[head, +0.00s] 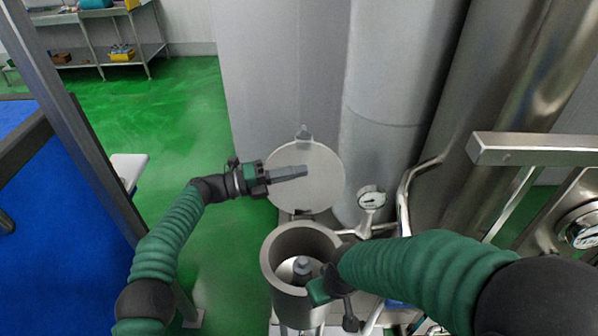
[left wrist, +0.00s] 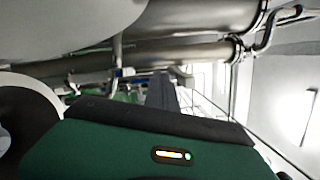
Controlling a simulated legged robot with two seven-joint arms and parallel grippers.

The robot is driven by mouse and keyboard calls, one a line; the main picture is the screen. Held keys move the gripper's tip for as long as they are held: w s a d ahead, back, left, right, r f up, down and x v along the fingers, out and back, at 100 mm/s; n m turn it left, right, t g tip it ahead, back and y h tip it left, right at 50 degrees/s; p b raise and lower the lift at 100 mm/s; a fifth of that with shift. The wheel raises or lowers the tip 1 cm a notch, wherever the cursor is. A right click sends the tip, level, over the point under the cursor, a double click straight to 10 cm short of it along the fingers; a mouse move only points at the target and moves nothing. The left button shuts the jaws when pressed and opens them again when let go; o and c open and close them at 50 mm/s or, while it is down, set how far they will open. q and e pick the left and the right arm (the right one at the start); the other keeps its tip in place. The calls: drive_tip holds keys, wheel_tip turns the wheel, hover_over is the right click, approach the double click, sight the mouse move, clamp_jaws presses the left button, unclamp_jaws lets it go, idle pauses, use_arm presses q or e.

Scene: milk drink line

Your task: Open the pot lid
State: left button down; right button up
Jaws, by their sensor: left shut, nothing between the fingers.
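The pot (head: 269,265) is a grey metal cylinder at the lower middle of the head view, with its mouth open. A dark grey knob-like part (head: 302,265) shows inside it. The round light grey lid (head: 323,190) stands raised behind the pot, hinged at its back rim. My left gripper (head: 306,171) is shut and empty, its fingers lying across the face of the lid; I cannot tell whether they touch it. In the left wrist view its dark fingers (left wrist: 162,92) point away from the camera. My right gripper (head: 345,300) is beside the pot's right rim, largely hidden by its own arm.
A pressure gauge (head: 371,197) and bent pipes stand right of the lid. Large steel cylinders (head: 385,100) rise behind. A metal bar frame (head: 530,150) is at the right. Open green floor (head: 170,130) lies to the left, with a shelf table (head: 100,40) far off.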

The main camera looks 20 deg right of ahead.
use_arm(q)
drive_tip(key=w+a, duration=0.1)
drive_tip(key=a, duration=0.7)
drive_tip(key=w+a+f+b, duration=0.1)
drive_tip(key=a, duration=0.7)
drive_tip(key=shift+w+a+f, duration=0.15)
drive_tip(key=shift+w+f, duration=0.1)
drive_tip(key=shift+w, duration=0.15)
